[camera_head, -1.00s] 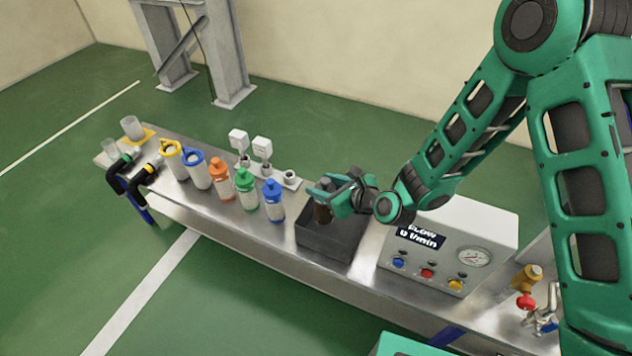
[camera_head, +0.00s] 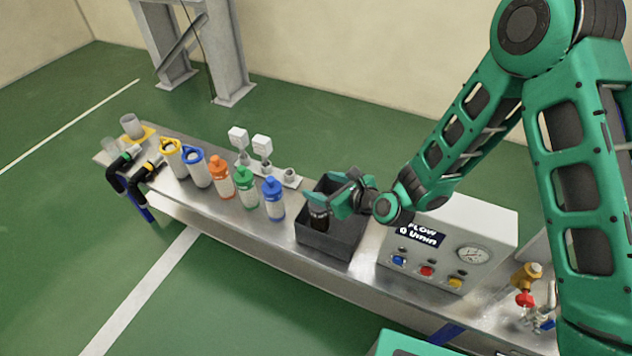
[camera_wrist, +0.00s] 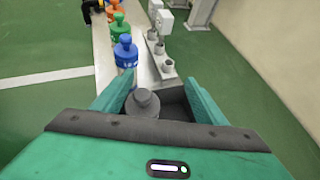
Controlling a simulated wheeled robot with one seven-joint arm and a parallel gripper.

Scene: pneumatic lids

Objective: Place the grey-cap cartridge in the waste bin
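The grey-cap cartridge (camera_head: 319,220) is a dark cylinder inside the dark open-topped waste bin (camera_head: 322,243) on the steel bench. Its grey cap (camera_wrist: 142,104) shows in the wrist view between my two fingers, nearer the left one. My gripper (camera_head: 329,203) is over the bin with its fingers apart. In the wrist view there is a clear gap between the cap and the right finger. The cartridge's lower end is hidden by the bin's front wall, so I cannot tell whether it rests on the bottom.
Blue (camera_head: 273,200), green (camera_head: 246,188) and orange (camera_head: 221,177) capped bottles stand left of the bin. White fittings (camera_head: 262,148) stand behind them. A flow control box (camera_head: 445,235) with a gauge stands close on the right. Valves (camera_head: 527,285) are farther right.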

